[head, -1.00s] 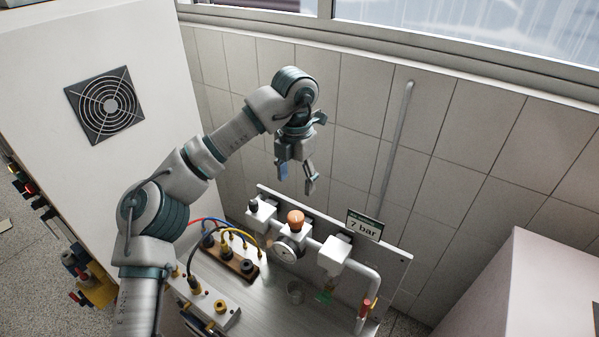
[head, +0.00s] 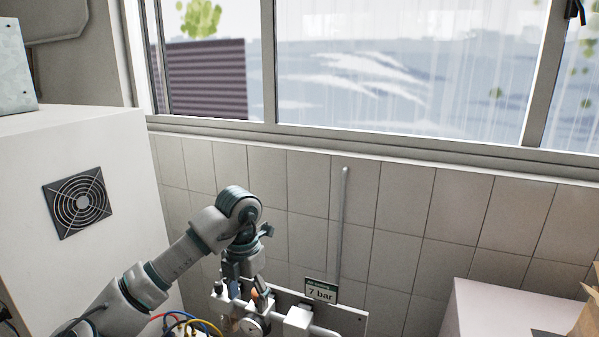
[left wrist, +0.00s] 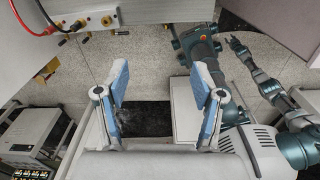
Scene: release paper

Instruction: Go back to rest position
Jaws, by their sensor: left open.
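My left gripper (head: 246,282) hangs pointing down from the bent left arm, in front of the tiled wall and, in the picture, over the left end of the pipe panel (head: 351,319). In the left wrist view its two blue-padded fingers (left wrist: 161,85) stand wide apart with nothing between them. The head view does not show my right arm. In the left wrist view, what looks like my right gripper (left wrist: 237,44) is small at upper right, and its opening is unclear.
The panel carries a "7 bar" sign (head: 320,291), a gauge (head: 252,326) and a white valve block (head: 298,320). A white cabinet with a fan grille (head: 80,203) stands left. A pale box (head: 490,310) stands lower right.

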